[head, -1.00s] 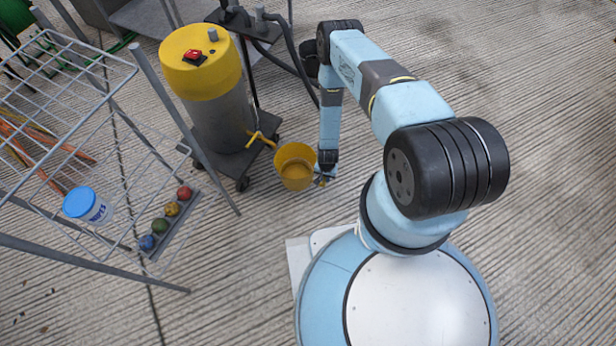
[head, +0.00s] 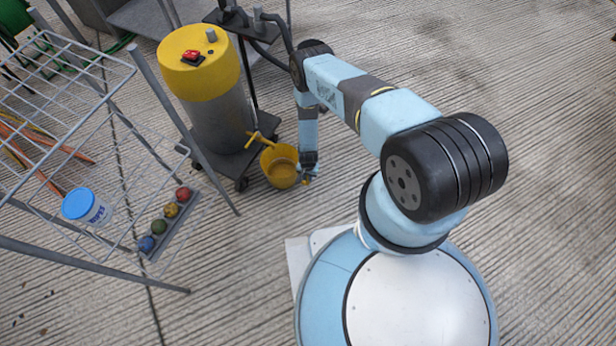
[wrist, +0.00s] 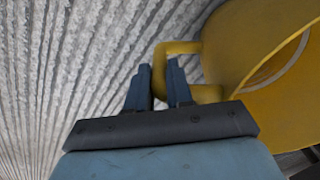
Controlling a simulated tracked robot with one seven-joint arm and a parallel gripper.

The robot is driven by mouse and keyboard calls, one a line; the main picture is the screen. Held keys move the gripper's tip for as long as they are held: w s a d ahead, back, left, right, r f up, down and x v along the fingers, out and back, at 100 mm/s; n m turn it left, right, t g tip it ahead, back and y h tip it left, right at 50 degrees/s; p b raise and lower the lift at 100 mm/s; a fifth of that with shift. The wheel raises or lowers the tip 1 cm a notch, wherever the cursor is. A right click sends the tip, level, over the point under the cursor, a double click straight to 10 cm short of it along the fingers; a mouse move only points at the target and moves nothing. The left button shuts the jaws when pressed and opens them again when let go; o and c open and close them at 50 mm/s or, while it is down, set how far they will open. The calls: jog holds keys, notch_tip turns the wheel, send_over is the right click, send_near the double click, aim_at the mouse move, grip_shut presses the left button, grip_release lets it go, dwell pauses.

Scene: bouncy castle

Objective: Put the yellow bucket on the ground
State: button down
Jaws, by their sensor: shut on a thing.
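The yellow bucket (head: 281,167) is beside the vacuum's wheeled base in the head view, with its open mouth facing up toward the camera. My gripper (head: 306,181) is at the bucket's right side. In the wrist view the bucket (wrist: 265,50) fills the upper right, and its yellow handle (wrist: 178,47) passes between the two blue fingers of my gripper (wrist: 160,84). The gripper is shut on that handle. The ribbed ground shows behind the fingers. I cannot tell whether the bucket's base touches the ground.
A yellow-and-grey vacuum (head: 213,95) on a wheeled base (head: 226,157) stands just left of the bucket. A wire rack (head: 66,65) with a blue-lidded tub (head: 86,206) and several coloured balls (head: 165,216) is at left. Bare concrete (head: 245,250) lies in front.

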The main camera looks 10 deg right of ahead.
jog(key=shift+w+a+f, duration=0.15)
jog(key=shift+a+f, duration=0.05)
jog(key=shift+f, duration=0.2)
jog(key=c, duration=1)
grip_release()
notch_tip(320, 180, up, 12)
jog(key=shift+r, duration=0.1)
